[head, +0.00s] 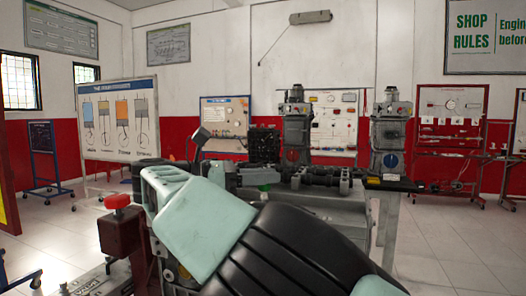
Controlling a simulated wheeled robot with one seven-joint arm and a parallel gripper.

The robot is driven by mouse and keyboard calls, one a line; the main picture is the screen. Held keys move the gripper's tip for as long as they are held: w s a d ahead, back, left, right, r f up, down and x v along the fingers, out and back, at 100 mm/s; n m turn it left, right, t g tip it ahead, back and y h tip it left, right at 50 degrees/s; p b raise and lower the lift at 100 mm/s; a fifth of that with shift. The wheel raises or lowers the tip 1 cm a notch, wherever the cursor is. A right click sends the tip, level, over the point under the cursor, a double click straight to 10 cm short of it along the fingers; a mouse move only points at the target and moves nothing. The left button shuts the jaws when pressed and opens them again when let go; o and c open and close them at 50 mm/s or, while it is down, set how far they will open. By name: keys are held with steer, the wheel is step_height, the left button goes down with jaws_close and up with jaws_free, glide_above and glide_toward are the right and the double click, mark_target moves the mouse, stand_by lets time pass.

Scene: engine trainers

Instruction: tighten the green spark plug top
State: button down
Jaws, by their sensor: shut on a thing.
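A small green part (264,187) shows low on the dark engine assembly (290,173) in the middle of the head view. It is too small to tell whether it is the green spark plug top. My arm, in pale teal and black, fills the lower middle and covers much of the near side of the engine stand. My gripper's fingers do not show; the arm or the engine parts may hide them. I cannot see what they touch.
A red-topped stand (118,203) is close by at the left. Two grey machines (297,130) (391,140) stand behind the engine. A chart board (118,118) is at the back left, and a red rack (451,130) at the back right. The tiled floor at the right is clear.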

steer(key=shift+m+g+p, duration=0.3)
steer(key=shift+g+p, duration=0.1)
steer(key=shift+p, duration=0.65)
steer(key=shift+f, duration=0.15)
steer(key=c, duration=1.3)
jaws_free()
